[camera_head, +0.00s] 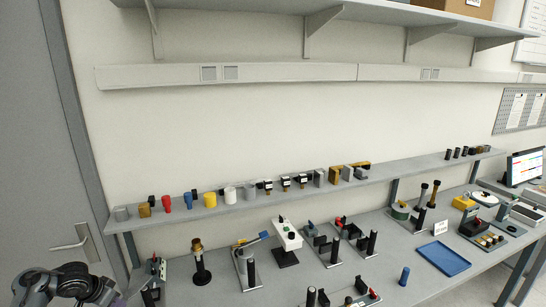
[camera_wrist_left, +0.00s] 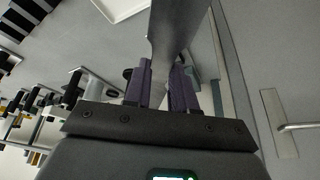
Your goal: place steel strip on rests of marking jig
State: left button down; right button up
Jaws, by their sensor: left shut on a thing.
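In the left wrist view, a flat grey steel strip (camera_wrist_left: 172,25) runs up from between the purple fingers of my left gripper (camera_wrist_left: 163,82). The fingers are shut on it. In the head view only part of my left arm shows at the lower left corner, and I cannot make out the strip there. A low fixture with black posts and a red part (camera_head: 372,293) stands at the bottom edge of the head view, partly cut off. I cannot tell for sure whether it is the marking jig. My right gripper is not in view.
The grey bench (camera_head: 300,280) carries several fixtures, a blue tray (camera_head: 443,258) and a blue cylinder (camera_head: 404,276). A narrow raised shelf (camera_head: 270,201) with several small parts runs behind them. A door (camera_head: 30,150) is at the left. Bare bench lies around the blue cylinder.

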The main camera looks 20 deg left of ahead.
pick_arm(q)
jog(key=shift+s+a, duration=0.1)
jog(key=shift+a+r+n, duration=0.3)
jog(key=shift+a+r, duration=0.05)
jog(key=shift+r, duration=0.05)
jog(key=shift+s+a, duration=0.15)
jog(key=shift+s, duration=0.1)
jog(key=shift+s+a+r+n+y, duration=1.1)
jog(key=shift+s+a+r+n, duration=1.15)
jog(key=shift+s, duration=1.65)
jog(key=w+d+f+m, duration=0.1)
jog(key=d+f, duration=0.3)
jog(key=d, duration=0.3)
jog(key=w+d+f+m+h, duration=0.1)
jog(key=d+f, duration=0.3)
jog(key=d, duration=0.4)
jog(key=w+d+f+m, duration=0.1)
jog(key=d+f, duration=0.2)
jog(key=d, duration=0.4)
jog(key=s+d+r+m+h, duration=0.1)
jog(key=d, duration=1.2)
jog(key=s+d+r+m, duration=0.1)
jog(key=d+m, duration=0.1)
jog(key=d, duration=1.1)
notch_tip(320, 180, up, 18)
jog(key=d+p, duration=0.1)
jog(key=p, duration=1.6)
jog(key=shift+w+f+p, duration=0.15)
jog(key=shift+f+p, duration=0.05)
jog(key=shift+p, duration=0.2)
